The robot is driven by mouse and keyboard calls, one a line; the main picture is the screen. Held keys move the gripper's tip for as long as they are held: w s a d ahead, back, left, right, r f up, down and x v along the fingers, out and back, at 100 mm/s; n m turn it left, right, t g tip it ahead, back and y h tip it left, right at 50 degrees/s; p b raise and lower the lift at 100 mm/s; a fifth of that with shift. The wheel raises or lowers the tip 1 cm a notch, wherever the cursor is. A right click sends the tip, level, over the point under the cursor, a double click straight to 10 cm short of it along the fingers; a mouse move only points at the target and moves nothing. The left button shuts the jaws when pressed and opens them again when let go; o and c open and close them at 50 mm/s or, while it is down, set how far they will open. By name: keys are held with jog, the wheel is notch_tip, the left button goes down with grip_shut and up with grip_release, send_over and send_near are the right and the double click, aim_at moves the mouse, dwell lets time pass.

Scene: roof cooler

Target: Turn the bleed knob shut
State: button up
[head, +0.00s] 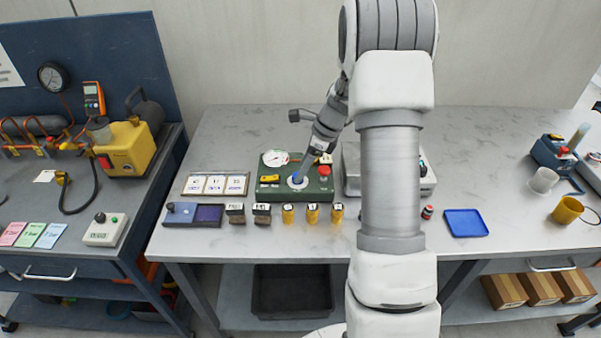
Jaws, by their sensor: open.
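A green control box (266,187) sits on the middle bench. It carries a round white gauge (275,158), a yellow part (269,179), a red button (324,170) and a white dial plate with a blue knob (297,180), which looks like the bleed knob. My gripper (302,174) comes down from the upper right, tilted, with its tip at the blue knob. It is open. The fingers are too small to tell whether they touch the knob or stand around it. The knob's angle cannot be read.
A row of small dark and yellow blocks (287,214) stands in front of the box. A card holder (216,184) and a blue-grey tray (193,214) lie to its left. A grey device (352,172), partly hidden by my arm, stands close on its right. A blue tray (465,223) lies further right.

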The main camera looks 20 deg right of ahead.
jog(key=shift+x, duration=1)
grip_shut()
